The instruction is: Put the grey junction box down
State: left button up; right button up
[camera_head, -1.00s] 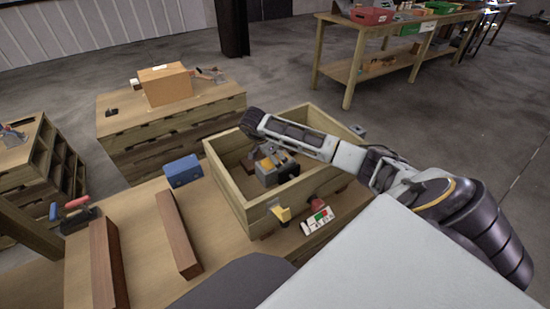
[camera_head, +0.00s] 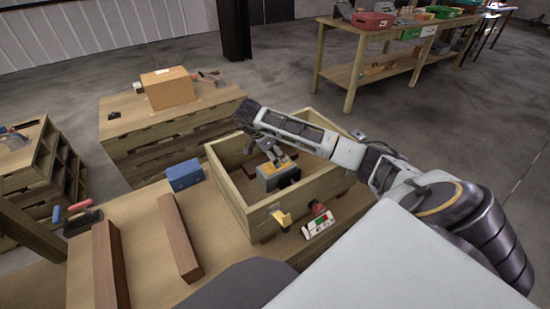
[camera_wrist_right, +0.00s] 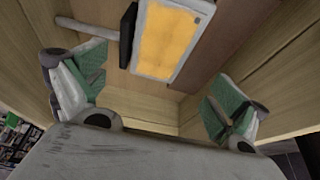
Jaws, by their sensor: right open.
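The grey junction box (camera_head: 268,185) with a yellow face rests inside the wooden crate (camera_head: 230,196), in the head view. In the right wrist view the junction box (camera_wrist_right: 170,40) shows its yellow panel and grey border, with a dark part and a grey rod at its left. My right gripper (camera_head: 265,151) is over the crate, just above and behind the box, partly hidden by its own arm. In the right wrist view its green-padded fingers (camera_wrist_right: 157,95) are spread wide with nothing between them. My left gripper is not in view.
A blue box (camera_head: 184,172) and two brown wooden bars (camera_head: 178,236) lie on the table left of the crate. A yellow part (camera_head: 281,218) and a red-green-white device (camera_head: 318,224) are at the crate's front. A cardboard box (camera_head: 168,88) stands on a pallet stack behind.

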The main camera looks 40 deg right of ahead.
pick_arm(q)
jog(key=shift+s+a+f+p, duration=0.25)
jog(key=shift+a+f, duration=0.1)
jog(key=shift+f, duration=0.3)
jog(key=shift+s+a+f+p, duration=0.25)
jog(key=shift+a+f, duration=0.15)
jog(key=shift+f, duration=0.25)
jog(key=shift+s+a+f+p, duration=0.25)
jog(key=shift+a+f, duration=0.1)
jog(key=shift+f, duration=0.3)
pick_arm(e)
jog(key=v, duration=0.7)
jog(key=shift+r, duration=0.15)
jog(key=shift+w+a, duration=0.1)
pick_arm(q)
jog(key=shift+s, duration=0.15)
pick_arm(e)
jog(key=shift+r, duration=0.15)
